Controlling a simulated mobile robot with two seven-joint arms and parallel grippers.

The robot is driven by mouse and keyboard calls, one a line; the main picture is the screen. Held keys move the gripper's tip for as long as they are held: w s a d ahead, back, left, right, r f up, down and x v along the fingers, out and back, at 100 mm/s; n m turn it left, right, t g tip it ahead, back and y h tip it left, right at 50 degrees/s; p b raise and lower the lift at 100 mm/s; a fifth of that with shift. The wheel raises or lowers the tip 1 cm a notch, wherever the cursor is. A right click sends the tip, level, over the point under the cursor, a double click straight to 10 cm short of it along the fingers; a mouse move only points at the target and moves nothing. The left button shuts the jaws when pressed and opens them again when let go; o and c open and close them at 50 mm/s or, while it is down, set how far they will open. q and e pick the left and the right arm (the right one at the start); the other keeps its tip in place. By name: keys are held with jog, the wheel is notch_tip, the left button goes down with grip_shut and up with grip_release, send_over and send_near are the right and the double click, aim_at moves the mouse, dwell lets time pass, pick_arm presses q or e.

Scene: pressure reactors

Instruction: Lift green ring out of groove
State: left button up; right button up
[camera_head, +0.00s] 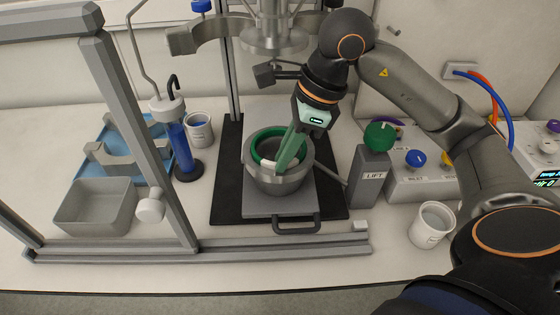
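The green ring (256,143) lies at the top of the grey metal vessel (277,182), along its round rim. Its near right part is hidden behind my gripper. My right gripper (283,167) reaches down from the upper right, with its long green fingers over the near side of the ring and rim. A whitish piece shows at the fingertips. I cannot tell whether the fingers are closed on the ring, or whether the ring sits in its groove or is raised from it. My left gripper is not in view.
The vessel stands on a grey plate with a handle (289,226), under the metal reactor head (273,38). The LIFT box (369,180) with a green knob is close on the right. A white cup (432,225) stands farther right. Frame bars (135,125) and a grey bin (95,207) are left.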

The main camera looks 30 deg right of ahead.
grip_shut()
notch_tip(320, 180, up, 7)
jog(key=p, duration=0.6)
jog(key=shift+r, duration=0.15)
